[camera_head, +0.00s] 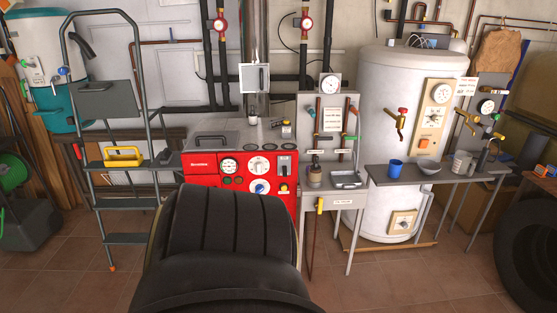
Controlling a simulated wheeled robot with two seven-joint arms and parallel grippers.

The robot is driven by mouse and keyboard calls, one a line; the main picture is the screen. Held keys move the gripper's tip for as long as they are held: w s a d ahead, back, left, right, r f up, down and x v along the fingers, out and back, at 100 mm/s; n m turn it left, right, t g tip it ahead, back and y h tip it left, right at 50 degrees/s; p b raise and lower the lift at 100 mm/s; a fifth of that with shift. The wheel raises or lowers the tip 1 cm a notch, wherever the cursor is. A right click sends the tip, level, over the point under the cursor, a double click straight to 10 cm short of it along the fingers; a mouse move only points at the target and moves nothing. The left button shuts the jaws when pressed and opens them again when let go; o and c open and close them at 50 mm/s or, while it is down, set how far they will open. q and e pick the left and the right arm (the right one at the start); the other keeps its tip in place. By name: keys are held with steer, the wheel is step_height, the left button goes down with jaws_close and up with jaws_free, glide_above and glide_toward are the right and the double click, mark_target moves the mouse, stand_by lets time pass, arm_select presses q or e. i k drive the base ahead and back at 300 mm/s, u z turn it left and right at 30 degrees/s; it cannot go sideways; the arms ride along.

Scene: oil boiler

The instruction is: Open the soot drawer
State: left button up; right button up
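The red boiler (203,178) stands in the middle against the back wall. Its front panel carries round gauges (229,166), a blue knob (260,187) and a small switch plate (285,166). The lower front of the boiler is hidden behind a dark shape in the lower middle of the picture. I cannot make out a soot drawer on the part that shows. Neither of my grippers is in view.
A grey stepladder (108,205) with a yellow toolbox (123,157) stands left of the boiler. A small grey stand (340,201) is close on its right. A white tank (385,90) and a narrow table (455,176) are farther right.

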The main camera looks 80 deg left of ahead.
mark_target(209, 180)
steer(key=u, duration=0.15)
steer(key=k, duration=0.5)
steer(key=u, duration=2.6)
